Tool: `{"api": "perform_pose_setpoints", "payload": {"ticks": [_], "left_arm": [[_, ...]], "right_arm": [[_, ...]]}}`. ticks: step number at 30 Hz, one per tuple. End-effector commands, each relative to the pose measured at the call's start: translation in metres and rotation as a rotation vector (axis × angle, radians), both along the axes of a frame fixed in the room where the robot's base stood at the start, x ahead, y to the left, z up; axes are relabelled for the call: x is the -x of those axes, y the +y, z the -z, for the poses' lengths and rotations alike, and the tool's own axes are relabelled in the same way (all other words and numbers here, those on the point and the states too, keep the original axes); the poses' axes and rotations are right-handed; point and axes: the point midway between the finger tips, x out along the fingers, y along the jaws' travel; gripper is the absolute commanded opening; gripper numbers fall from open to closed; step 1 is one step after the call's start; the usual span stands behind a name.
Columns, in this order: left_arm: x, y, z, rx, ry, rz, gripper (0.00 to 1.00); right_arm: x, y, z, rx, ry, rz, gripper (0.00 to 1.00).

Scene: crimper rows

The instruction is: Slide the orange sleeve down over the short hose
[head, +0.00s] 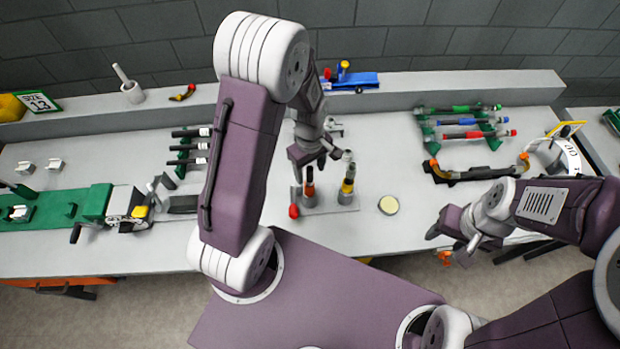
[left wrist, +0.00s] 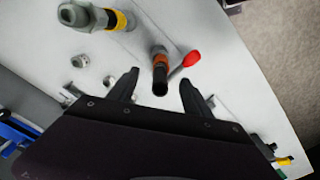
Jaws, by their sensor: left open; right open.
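The orange sleeve (head: 310,188) sits around the short black hose (head: 310,174), which stands upright on a grey fitting on a small plate (head: 328,207). In the left wrist view the sleeve (left wrist: 160,67) shows as a dull orange band, with the black hose end (left wrist: 160,88) nearer the camera and grey metal beyond. My left gripper (head: 317,170) is open above the hose. In the left wrist view its fingers (left wrist: 159,84) lie on either side of the hose, apparently without touching it.
A grey post with a yellow band (head: 347,186) stands just right of the hose. A red knob (head: 293,211) sticks out at the plate's front left. A round pale tin (head: 388,205) lies to the right. A hose rack (head: 465,128) stands farther right. Bare bench lies between.

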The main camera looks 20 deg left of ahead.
Motion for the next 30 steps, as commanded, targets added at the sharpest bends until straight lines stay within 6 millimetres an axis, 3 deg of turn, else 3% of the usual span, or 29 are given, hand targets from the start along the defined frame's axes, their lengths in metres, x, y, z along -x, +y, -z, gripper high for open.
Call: {"api": "perform_pose_setpoints", "payload": {"ticks": [6, 27, 30], "left_arm": [[0.000, 0.000, -0.021, 0.000, 0.000, 0.000, 0.58], [0.000, 0.000, -0.021, -0.001, 0.001, 0.000, 0.58], [-0.007, -0.002, -0.021, 0.000, -0.036, 0.005, 0.58]], "right_arm": [[0.000, 0.000, 0.002, 0.000, 0.000, 0.000, 0.50], [0.000, 0.000, 0.002, 0.000, 0.000, 0.000, 0.50], [0.000, 0.000, 0.014, 0.000, 0.000, 0.000, 0.50]]}}
